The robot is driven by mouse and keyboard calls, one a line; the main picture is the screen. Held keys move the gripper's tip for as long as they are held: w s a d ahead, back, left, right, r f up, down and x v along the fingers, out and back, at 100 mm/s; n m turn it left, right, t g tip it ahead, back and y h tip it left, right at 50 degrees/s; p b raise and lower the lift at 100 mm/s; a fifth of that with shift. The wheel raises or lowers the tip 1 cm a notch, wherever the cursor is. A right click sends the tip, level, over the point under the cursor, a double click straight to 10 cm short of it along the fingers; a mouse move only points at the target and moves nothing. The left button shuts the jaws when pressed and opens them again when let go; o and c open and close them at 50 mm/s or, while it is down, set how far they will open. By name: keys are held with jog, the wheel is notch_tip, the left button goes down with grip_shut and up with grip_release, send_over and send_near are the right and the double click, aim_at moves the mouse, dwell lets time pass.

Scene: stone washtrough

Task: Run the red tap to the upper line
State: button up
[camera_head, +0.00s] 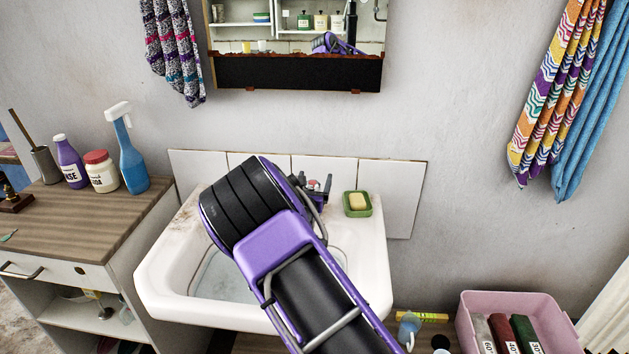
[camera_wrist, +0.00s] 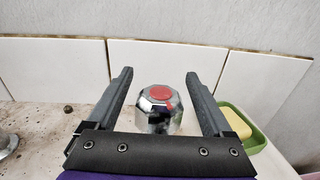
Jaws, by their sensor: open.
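The red tap (camera_wrist: 160,107) is a faceted chrome knob with a red disc on top, in the wrist view. My gripper (camera_wrist: 158,74) is open, with one finger on each side of the knob and a visible gap on both sides. In the head view my gripper (camera_head: 316,186) is at the back rim of the white basin (camera_head: 165,285), small and partly hidden behind my arm. My arm also covers the middle of the basin. The pale bowl shows only in part on either side of it. I cannot make out a water level, an upper line or running water.
A green soap dish (camera_head: 351,211) with yellow soap (camera_head: 358,201) sits right of the tap on the rim. White tiles (camera_head: 392,190) stand close behind. A wooden-topped cabinet (camera_head: 85,215) with bottles is at left. A pink crate (camera_head: 520,300) is at lower right.

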jog(key=shift+w, duration=0.15)
jog(key=shift+c, duration=0.2)
grip_shut()
jog(key=shift+d+r+m+g+h, duration=0.15)
jog(key=shift+m+h, duration=0.35)
jog(key=shift+h, duration=0.3)
jog(key=shift+d+f+m+g+h, duration=0.15)
jog(key=shift+m+h, duration=0.35)
jog(key=shift+h, duration=0.3)
jog(key=shift+d+m+g+h, duration=0.2)
jog(key=shift+m+g+h, duration=0.3)
jog(key=shift+m+h, duration=0.6)
jog(key=shift+o, duration=0.2)
grip_release()
